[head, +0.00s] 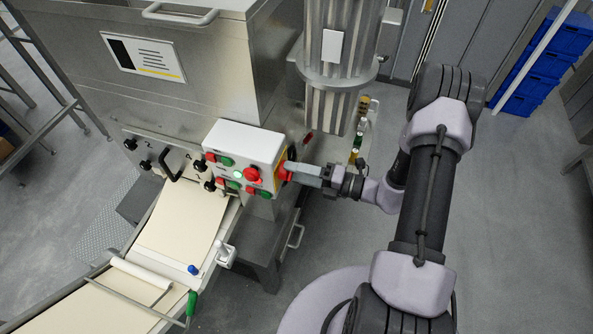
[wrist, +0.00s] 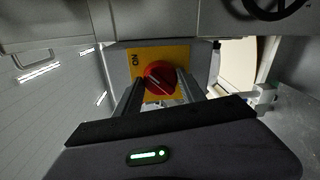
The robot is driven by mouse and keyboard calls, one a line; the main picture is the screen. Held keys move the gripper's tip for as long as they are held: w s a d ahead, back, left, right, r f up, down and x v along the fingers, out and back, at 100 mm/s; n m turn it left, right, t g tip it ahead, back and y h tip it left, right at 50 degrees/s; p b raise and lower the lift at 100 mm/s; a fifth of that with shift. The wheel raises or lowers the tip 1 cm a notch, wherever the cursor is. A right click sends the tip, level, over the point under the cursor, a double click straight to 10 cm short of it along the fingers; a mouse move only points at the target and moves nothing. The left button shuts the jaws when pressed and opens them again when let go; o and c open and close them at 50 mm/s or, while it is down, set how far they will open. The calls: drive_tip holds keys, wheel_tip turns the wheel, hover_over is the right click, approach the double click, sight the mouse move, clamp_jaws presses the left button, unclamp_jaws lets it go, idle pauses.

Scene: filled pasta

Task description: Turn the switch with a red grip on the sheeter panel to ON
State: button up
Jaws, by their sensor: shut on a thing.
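The sheeter panel (head: 228,146) is a white control box with several red and green buttons on its front. The switch with a red grip (head: 284,172) is on the box's right side. In the wrist view the round red grip (wrist: 159,77) sits on a yellow plate (wrist: 178,54) with ON lettered at its left. A pale mark on the grip slants across it. My gripper (head: 293,172) reaches the switch from the right. In the wrist view my gripper (wrist: 160,90) has a finger on each side of the red grip and is shut on it. The grip's lower edge is partly hidden.
The steel sheeter body (head: 180,90) stands behind and left of the panel. A ribbed cylinder (head: 340,60) stands above and right of it. Pasta sheet (head: 180,222) lies on the belt below. Blue crates (head: 545,65) are at the far right. Floor to the lower right is clear.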

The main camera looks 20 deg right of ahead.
drive_tip(key=o, duration=1.4)
drive_tip(key=v, duration=1.7)
drive_tip(key=shift+s+d, duration=0.1)
drive_tip(key=shift+d, duration=0.1)
drive_tip(key=shift+a+r, duration=0.1)
